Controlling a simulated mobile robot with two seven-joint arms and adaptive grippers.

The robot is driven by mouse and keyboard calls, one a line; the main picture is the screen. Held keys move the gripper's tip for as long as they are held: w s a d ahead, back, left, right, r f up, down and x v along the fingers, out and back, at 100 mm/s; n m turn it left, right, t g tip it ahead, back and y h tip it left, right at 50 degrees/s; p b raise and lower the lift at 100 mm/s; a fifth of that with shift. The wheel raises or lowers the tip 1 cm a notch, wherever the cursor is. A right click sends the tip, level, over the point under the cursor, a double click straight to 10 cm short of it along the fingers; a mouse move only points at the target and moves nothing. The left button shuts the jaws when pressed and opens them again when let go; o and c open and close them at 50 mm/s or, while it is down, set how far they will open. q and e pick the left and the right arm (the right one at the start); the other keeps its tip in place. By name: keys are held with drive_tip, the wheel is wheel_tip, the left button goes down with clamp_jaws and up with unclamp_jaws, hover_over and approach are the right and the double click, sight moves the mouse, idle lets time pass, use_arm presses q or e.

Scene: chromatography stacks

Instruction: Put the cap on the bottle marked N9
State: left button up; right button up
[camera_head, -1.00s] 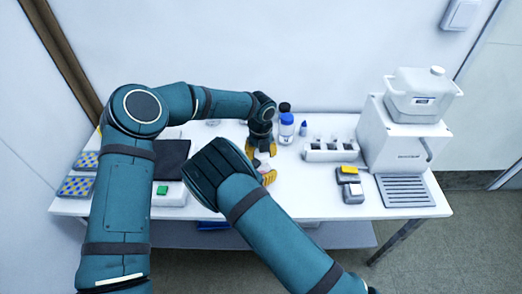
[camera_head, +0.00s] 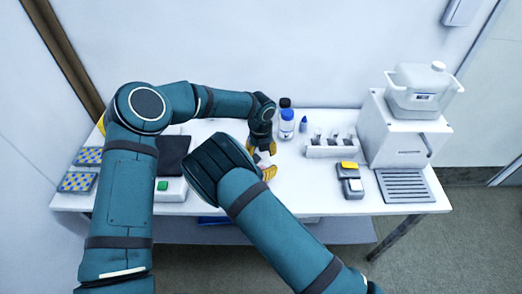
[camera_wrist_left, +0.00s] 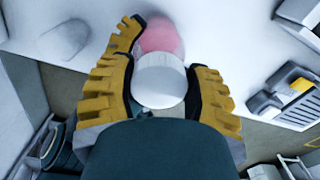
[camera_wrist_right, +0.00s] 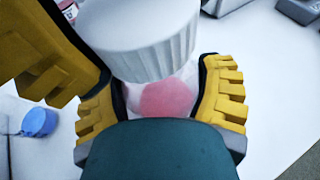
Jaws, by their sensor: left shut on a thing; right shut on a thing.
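A white ribbed cap (camera_wrist_right: 145,40) is between the fingers of my left gripper (camera_wrist_left: 165,85), which is shut on it. The cap also shows in the left wrist view (camera_wrist_left: 160,80). A small clear bottle with pink contents (camera_wrist_right: 168,98) is between the fingers of my right gripper (camera_wrist_right: 160,100), which is shut on it. In the right wrist view the cap lies right over the bottle's top end; I cannot tell whether they touch. The bottle's pink part shows beyond the cap in the left wrist view (camera_wrist_left: 162,35). No N9 marking is readable. In the head view both grippers meet mid-table.
A white rack (camera_head: 332,150) and a dispenser with a jug (camera_head: 392,130) stand to the right. A green-buttoned device (camera_head: 172,190) is at left.

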use_arm(q)
drive_tip(key=shift+f, duration=0.55)
use_arm(e)
drive_tip(key=shift+s+f, duration=0.1)
drive_tip(key=shift+f, duration=0.05)
use_arm(q)
drive_tip(key=o, duration=0.5)
use_arm(e)
clamp_jaws()
use_arm(q)
drive_tip(key=o, duration=0.4)
drive_tip(key=shift+r, duration=2.25)
drive_tip(key=shift+c, duration=0.3)
